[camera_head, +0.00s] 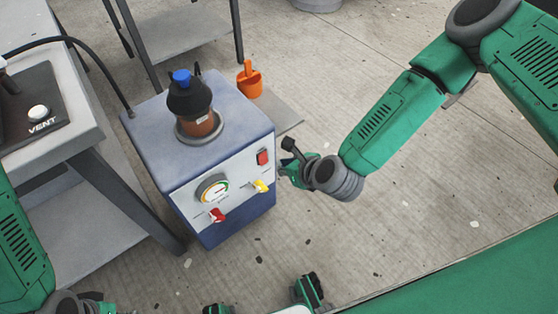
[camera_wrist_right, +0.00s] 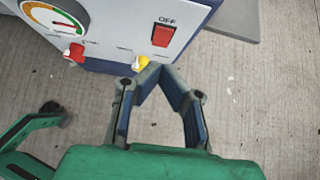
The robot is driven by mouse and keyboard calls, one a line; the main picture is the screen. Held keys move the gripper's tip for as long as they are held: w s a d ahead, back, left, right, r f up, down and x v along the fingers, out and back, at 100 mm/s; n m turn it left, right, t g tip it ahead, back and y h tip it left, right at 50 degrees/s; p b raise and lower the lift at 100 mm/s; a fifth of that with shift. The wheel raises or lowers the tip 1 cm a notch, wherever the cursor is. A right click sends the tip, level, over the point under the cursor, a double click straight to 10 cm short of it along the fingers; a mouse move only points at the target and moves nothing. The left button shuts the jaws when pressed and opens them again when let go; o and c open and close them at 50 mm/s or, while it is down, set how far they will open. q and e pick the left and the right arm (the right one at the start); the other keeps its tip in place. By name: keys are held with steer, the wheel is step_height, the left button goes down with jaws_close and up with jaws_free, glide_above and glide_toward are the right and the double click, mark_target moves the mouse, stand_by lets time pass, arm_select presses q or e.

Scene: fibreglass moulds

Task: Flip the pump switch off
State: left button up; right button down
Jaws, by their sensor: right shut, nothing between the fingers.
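The pump (camera_head: 190,160) is a blue box with a pale front panel, standing on the floor. Its red rocker switch (camera_head: 262,157) sits at the panel's upper right. In the right wrist view the switch (camera_wrist_right: 161,36) shows below the word OFF. My right gripper (camera_head: 287,160) is just right of the panel, near the switch. In the wrist view its fingers (camera_wrist_right: 155,72) meet at the tips, shut and empty, below the switch and close to the yellow handle; contact cannot be told. My left gripper (camera_head: 97,303) barely shows at the bottom edge, its fingers hidden.
The panel also has a round gauge (camera_head: 212,188), a red handle (camera_head: 217,215) and a yellow handle (camera_head: 261,186). A dark bottle with a blue cap (camera_head: 181,77) stands on the pump. A bench with a VENT box (camera_head: 40,113) is left. An orange container (camera_head: 249,80) stands behind.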

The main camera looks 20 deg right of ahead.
steer(key=shift+s+d+r, duration=0.75)
steer(key=shift+r, duration=0.2)
steer(key=shift+a, duration=0.3)
steer(key=s+f+n+g, duration=0.4)
steer(key=s+n+g, duration=0.1)
steer(key=s+n, duration=1)
steer(key=s+d+n+g+h, duration=0.1)
steer(key=s+d+n, duration=0.3)
steer(key=d+n, duration=0.2)
steer(key=s+d+r+n+g+h+p, duration=0.1)
steer(key=s+d+n, duration=0.3)
steer(key=n, duration=0.7)
steer(key=d+g+h, duration=0.1)
steer(key=d, duration=0.1)
steer(key=shift+d+r+g, duration=0.15)
steer(key=shift+d+g, duration=0.15)
steer(key=shift+d, duration=0.05)
